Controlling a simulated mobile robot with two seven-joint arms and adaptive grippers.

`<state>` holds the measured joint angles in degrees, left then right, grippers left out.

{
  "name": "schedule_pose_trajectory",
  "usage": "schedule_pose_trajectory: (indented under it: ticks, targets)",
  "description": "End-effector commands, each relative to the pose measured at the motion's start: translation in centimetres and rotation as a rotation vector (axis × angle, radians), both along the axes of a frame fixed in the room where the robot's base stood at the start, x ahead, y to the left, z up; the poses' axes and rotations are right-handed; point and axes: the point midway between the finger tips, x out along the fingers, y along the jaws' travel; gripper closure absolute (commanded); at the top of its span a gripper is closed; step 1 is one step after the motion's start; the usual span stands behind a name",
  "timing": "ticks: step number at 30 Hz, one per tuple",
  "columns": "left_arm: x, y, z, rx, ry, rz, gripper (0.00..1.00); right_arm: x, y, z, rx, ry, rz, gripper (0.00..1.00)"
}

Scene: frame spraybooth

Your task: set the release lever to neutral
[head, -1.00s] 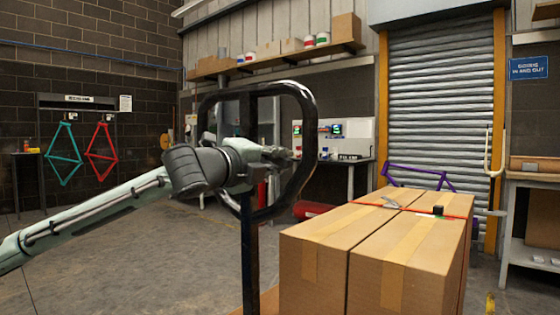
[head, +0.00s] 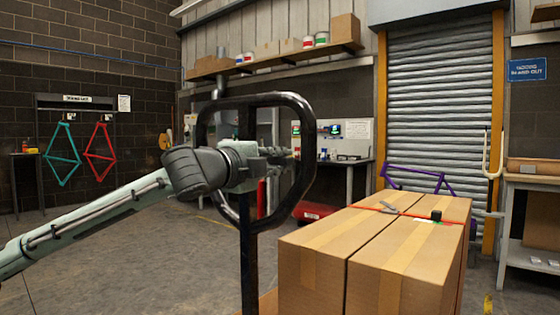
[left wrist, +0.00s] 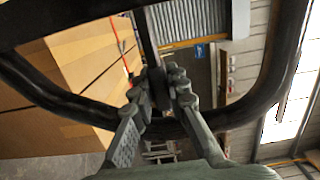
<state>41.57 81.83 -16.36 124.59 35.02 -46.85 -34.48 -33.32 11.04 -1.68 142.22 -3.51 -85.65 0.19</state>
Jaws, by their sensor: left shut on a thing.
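A black loop-shaped handle (head: 310,158) stands on a dark upright post (head: 249,270) beside the boxes. My left gripper (head: 285,153) reaches across the loop in the head view, its fingertips partly hidden. In the left wrist view my left gripper (left wrist: 158,92) has its fingers closed around a dark bar (left wrist: 147,45), which seems to be the release lever. The loop (left wrist: 75,108) curves around and beyond the fingers there. The lever cannot be made out in the head view. My right gripper is not in view.
Large cardboard boxes (head: 400,275) with a red strap stand just right of the handle. A workbench (head: 345,165), a red item (head: 315,211) on the floor and a roller shutter (head: 440,100) lie behind. The floor (head: 120,260) at left is clear.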

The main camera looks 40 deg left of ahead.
Motion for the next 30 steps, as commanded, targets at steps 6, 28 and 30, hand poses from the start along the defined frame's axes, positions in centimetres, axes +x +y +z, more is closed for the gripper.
schedule_pose_trajectory:
  ticks: [6, 28, 30]
  targets:
    - [0.0, 0.0, 0.0, -0.001, -0.001, 0.001, 1.0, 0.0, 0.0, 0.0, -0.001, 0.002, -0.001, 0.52]
    - [-0.9, 0.3, 0.0, 0.006, -0.002, 0.008, 0.64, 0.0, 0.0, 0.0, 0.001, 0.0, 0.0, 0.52]
    - [-1.4, 0.4, 0.0, 0.006, -0.001, 0.008, 0.64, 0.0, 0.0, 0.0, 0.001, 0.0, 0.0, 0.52]
